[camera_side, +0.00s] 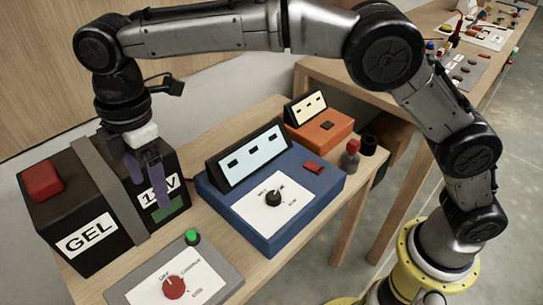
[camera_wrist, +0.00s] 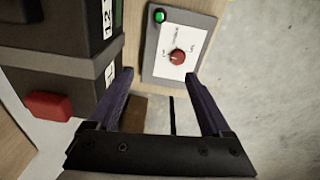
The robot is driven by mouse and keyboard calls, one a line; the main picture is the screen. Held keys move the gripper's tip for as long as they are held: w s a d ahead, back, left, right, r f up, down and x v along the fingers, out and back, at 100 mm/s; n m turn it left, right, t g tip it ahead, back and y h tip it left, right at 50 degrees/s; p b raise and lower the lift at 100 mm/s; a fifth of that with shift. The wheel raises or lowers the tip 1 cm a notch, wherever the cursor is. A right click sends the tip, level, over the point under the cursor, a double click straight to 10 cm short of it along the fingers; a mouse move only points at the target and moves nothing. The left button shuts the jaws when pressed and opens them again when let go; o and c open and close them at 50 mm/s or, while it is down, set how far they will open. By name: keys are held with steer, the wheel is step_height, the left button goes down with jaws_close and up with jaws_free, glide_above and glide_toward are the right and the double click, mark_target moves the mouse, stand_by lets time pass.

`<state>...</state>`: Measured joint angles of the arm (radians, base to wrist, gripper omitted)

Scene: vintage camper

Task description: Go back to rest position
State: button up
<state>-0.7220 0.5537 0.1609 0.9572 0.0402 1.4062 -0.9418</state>
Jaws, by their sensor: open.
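My gripper (camera_side: 148,178) hangs at the left in the side view, in front of the face of a black battery box (camera_side: 98,255) marked GEL and 12V. Its two purple fingers are apart with nothing between them. In the wrist view my gripper (camera_wrist: 160,88) is also open and empty, with bare surfaces beyond the fingers. The battery box (camera_wrist: 60,95) is to the left there, and a grey control panel (camera_wrist: 148,65) with a red knob and green button is ahead of the fingers. I cannot tell whether a finger touches the box.
A blue device (camera_side: 270,238) with a black knob stands mid-table. An orange device (camera_side: 322,141) and small bottles (camera_side: 350,158) are behind it. The grey panel (camera_side: 232,278) lies at the front. A second table (camera_side: 325,70) with clutter stands behind. My arm arches over the table.

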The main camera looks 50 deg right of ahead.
steer(key=s+d+r+m+t, duration=0.1)
steer(key=s+d+r+m, duration=0.1)
steer(key=d+r, duration=0.45)
steer(key=s+d+r+m+t, duration=0.1)
steer(key=s+d+r+m, duration=0.15)
steer(key=d, duration=0.75)
steer(key=s+d+r+m+t, duration=0.1)
steer(key=d+r+m, duration=0.1)
steer(key=d+r, duration=0.5)
steer(key=s+d+f+m+t, duration=0.1)
steer(key=s+d+f+m, duration=0.15)
steer(key=s+d, duration=0.3)
steer(key=s+d+f+m+t, duration=0.1)
steer(key=s+d+f+m, duration=0.15)
steer(key=s+d, duration=0.3)
steer(key=s+d+f+m, duration=0.2)
steer(key=s+f+m, duration=0.5)
steer(key=f, duration=0.2)
steer(key=shift+s+f+h, duration=0.25)
steer(key=shift+f+h, duration=0.05)
steer(key=shift+h, duration=0.1)
steer(key=shift+d+m, duration=0.1)
steer(key=shift+m, duration=0.15)
